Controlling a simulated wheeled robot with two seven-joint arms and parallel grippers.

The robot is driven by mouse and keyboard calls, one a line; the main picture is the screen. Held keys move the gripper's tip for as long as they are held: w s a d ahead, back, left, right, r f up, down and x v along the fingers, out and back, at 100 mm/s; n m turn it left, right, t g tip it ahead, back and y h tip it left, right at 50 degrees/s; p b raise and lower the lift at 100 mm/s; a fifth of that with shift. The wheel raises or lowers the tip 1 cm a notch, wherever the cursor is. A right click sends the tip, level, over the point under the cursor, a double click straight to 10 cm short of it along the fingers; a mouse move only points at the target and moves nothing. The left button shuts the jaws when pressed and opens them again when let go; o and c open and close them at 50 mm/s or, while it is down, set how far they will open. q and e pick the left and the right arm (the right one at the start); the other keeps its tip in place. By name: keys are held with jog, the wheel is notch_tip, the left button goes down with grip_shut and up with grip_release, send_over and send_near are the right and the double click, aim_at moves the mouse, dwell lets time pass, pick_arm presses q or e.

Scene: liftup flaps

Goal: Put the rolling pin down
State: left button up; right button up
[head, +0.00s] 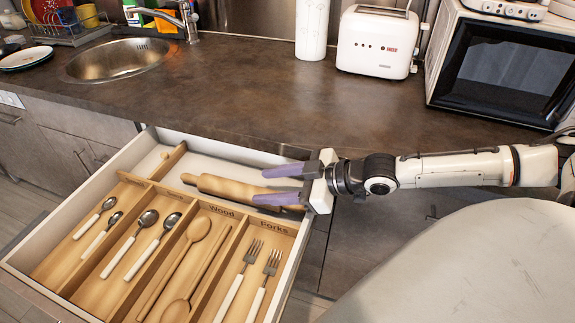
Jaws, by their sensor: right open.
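A wooden rolling pin (228,188) lies in the open back section of the pulled-out drawer (141,158), behind the cutlery divider (153,196). My right gripper (258,186) comes in from the right over the drawer's right wall. Its two purple fingers are spread apart at the right end of the rolling pin, and that end is partly hidden behind them. I cannot tell whether a finger touches the pin. My left gripper is not in view.
The divider holds several spoons (148,230), wooden spoons (187,247) and forks (243,270). The counter (250,90) above has clear room in its middle. A sink (118,60) is at left; a white toaster (376,42) and a microwave (505,70) stand at right.

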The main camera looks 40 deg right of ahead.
jog(key=shift+p+v, duration=0.55)
jog(key=shift+v, duration=0.45)
jog(key=shift+s+r+p, duration=0.3)
jog(key=shift+r+p, duration=0.05)
jog(key=shift+p, duration=0.15)
jog(key=shift+s+d+r+p, duration=0.1)
jog(key=shift+s+d+p, duration=0.1)
jog(key=shift+s+p, duration=0.1)
jog(key=shift+s+d+r+p, duration=0.15)
jog(key=shift+s+d+p, duration=0.15)
jog(key=shift+s+p, duration=0.15)
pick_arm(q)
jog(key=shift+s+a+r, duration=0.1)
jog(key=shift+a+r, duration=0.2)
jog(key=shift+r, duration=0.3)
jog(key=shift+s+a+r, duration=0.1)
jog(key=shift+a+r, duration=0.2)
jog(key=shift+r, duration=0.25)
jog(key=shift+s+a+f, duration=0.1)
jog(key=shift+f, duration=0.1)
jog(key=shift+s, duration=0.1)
